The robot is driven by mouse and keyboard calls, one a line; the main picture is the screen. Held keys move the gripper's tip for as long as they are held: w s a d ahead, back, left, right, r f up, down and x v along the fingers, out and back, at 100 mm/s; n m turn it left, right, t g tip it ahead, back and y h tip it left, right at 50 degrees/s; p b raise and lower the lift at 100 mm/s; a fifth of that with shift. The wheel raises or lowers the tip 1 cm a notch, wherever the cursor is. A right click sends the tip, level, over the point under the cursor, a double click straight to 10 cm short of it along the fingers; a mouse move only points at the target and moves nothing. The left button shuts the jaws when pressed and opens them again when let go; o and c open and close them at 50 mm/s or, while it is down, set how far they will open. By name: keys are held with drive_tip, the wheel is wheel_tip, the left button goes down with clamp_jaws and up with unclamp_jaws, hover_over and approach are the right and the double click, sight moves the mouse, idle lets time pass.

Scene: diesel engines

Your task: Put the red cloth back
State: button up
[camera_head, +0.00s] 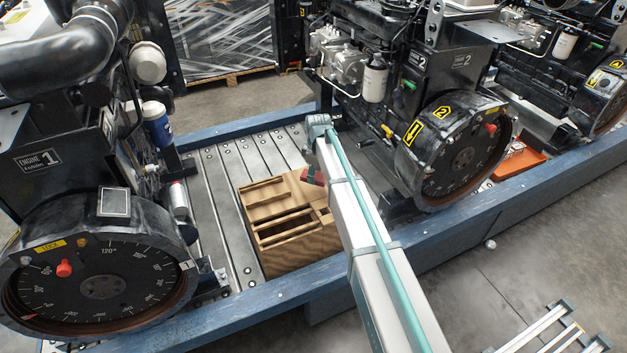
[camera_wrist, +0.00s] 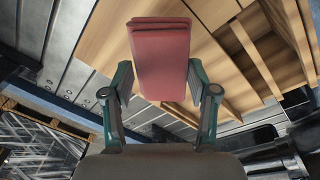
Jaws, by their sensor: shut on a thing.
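The red cloth (camera_wrist: 162,58) is a folded pad held between the two fingers of my gripper (camera_wrist: 161,95) in the wrist view. My gripper is shut on it. In the head view a small part of the red cloth (camera_head: 313,177) shows beside the end of my arm, over the far right part of a wooden organizer box (camera_head: 300,254). The fingers are hidden behind my arm there. The box has several open compartments, and its wood also shows behind the cloth in the wrist view (camera_wrist: 112,38). I cannot tell whether the cloth touches the box.
The box stands on a grey slatted deck (camera_head: 225,200) with a blue frame (camera_head: 270,300). Engine 1 (camera_head: 100,260) stands at the left, engine 2 (camera_head: 455,150) close at the right. An orange-red tray (camera_head: 518,163) lies farther right. Slats left of the box are clear.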

sight(314, 187)
drive_tip(key=shift+w+a+f, duration=0.25)
drive_tip(key=shift+w+f, duration=0.6)
drive_tip(key=shift+f, duration=1.75)
drive_tip(key=o, duration=1.6)
drive_tip(key=shift+f, duration=0.1)
drive_tip(key=shift+c, duration=0.2)
drive_tip(key=r, duration=0.4)
drive_tip(key=s+r, duration=0.1)
drive_tip(key=r, duration=0.7)
drive_tip(key=shift+s+d+r, duration=0.1)
drive_tip(key=shift+s+d, duration=0.1)
drive_tip(key=shift+d, duration=0.15)
